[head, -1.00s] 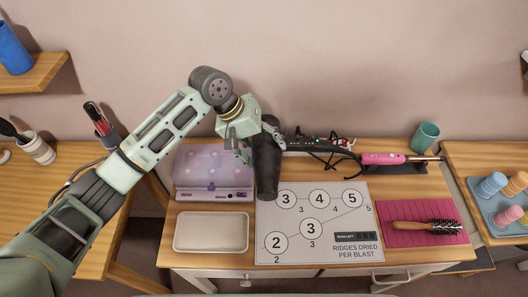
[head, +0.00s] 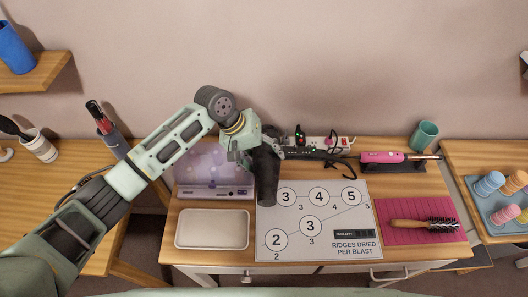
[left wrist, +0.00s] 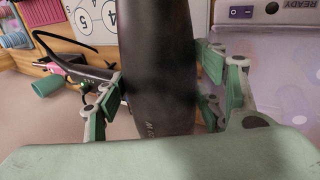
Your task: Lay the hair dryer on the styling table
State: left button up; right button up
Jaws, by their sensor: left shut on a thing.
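The black hair dryer (head: 266,178) is over the back middle of the wooden styling table (head: 425,182), its lower end overlapping the top-left corner of the printed sheet. My left gripper (head: 246,150) is shut on it. In the left wrist view the dryer's dark body (left wrist: 158,60) runs between the green fingers (left wrist: 160,105). I cannot tell whether the dryer touches the table. My right gripper is not in view.
The printed sheet (head: 345,215) covers the middle of the table. Around it are a purple-lidded box (head: 190,192), white tray (head: 212,229), brush (head: 410,225) on a pink mat (head: 395,209), pink styling iron (head: 382,157), power strip (head: 345,145) with cables and green cup (head: 424,135).

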pick_arm(q)
jog(key=o, duration=1.8)
jog(key=shift+s+f, duration=0.1)
jog(key=shift+f, duration=0.1)
jog(key=shift+o, duration=0.2)
jog(key=shift+r, duration=0.35)
jog(key=b+v, duration=0.1)
jog(key=v, duration=1.1)
jog(key=shift+r+b, duration=0.35)
jog(key=shift+b, duration=0.05)
